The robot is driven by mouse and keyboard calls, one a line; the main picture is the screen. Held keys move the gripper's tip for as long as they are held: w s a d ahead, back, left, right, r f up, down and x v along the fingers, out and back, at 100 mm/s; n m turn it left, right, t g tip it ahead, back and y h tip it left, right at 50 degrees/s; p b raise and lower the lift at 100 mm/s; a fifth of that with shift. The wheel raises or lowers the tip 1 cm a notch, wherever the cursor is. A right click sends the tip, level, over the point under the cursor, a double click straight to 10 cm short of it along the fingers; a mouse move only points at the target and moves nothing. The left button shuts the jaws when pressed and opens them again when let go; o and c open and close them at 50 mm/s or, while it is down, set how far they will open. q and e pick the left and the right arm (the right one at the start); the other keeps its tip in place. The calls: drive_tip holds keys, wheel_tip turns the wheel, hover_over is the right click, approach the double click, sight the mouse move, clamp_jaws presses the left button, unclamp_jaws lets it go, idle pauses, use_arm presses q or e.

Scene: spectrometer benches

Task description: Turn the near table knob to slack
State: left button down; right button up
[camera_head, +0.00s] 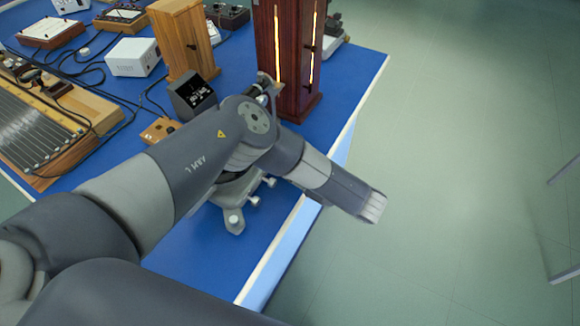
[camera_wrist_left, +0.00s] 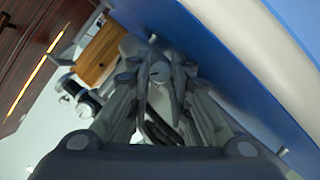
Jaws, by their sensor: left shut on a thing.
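The spectrometer shows only in part in the head view: its grey base (camera_head: 233,218) with small round screws stands on the blue bench near the right edge, and my left arm covers most of it. In the left wrist view my left gripper (camera_wrist_left: 160,85) has its fingers closed around a small grey rounded part, the knob (camera_wrist_left: 160,71). The fingers hide much of the knob, so its turn angle cannot be read. My right gripper is not in view.
A dark red lamp housing (camera_head: 289,50) with glowing slits stands just behind my arm. A wooden box (camera_head: 184,38), a small dark display (camera_head: 193,97) and a white box (camera_head: 133,57) stand left of it. Cables lie on the left. Open floor (camera_head: 470,150) lies right of the bench.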

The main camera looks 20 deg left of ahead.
use_arm(q)
drive_tip(key=n+t, duration=0.1)
drive_tip(key=n+b, duration=0.1)
drive_tip(key=shift+s+a+f+n+t+y, duration=0.1)
drive_tip(key=shift+f+n+t+y, duration=0.1)
drive_tip(key=shift+n+t+y, duration=0.15)
drive_tip(key=shift+n+t, duration=0.45)
drive_tip(key=shift+n, duration=0.6)
drive_tip(key=shift+n+t, duration=0.3)
drive_tip(key=shift+n, duration=0.2)
drive_tip(key=shift+f+y, duration=0.1)
drive_tip(key=shift+y, duration=0.15)
drive_tip(key=c, duration=1.5)
unclamp_jaws()
drive_tip(key=shift+o, duration=0.2)
drive_tip(key=shift+s, duration=0.1)
drive_tip(key=shift+f, duration=0.1)
